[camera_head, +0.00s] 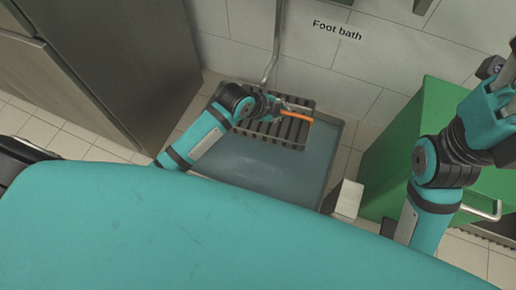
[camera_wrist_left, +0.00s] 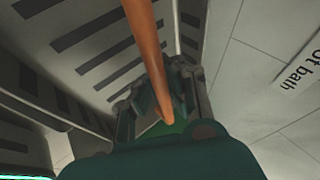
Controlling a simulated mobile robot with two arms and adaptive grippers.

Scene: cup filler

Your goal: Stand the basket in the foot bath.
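The foot bath (camera_head: 255,165) is a shallow blue-grey basin on the floor by the tiled wall, under the words "Foot bath". The basket (camera_head: 297,141) looks grey with dark slots and has an orange handle (camera_head: 297,114). It appears over the back part of the bath; I cannot tell whether it touches the bottom. My left gripper (camera_head: 276,105) is at the handle. In the left wrist view the orange handle (camera_wrist_left: 146,45) runs between the fingers, which appear closed on it, with slotted grey walls behind. My right gripper (camera_head: 502,88) is raised at the right edge, its fingers partly cut off.
A green cabinet (camera_head: 400,135) stands right of the bath. A small pale box (camera_head: 348,198) stands by the bath's right front corner. A grey metal cabinet (camera_head: 125,60) stands at left. A pipe (camera_head: 277,45) comes down the wall behind the bath.

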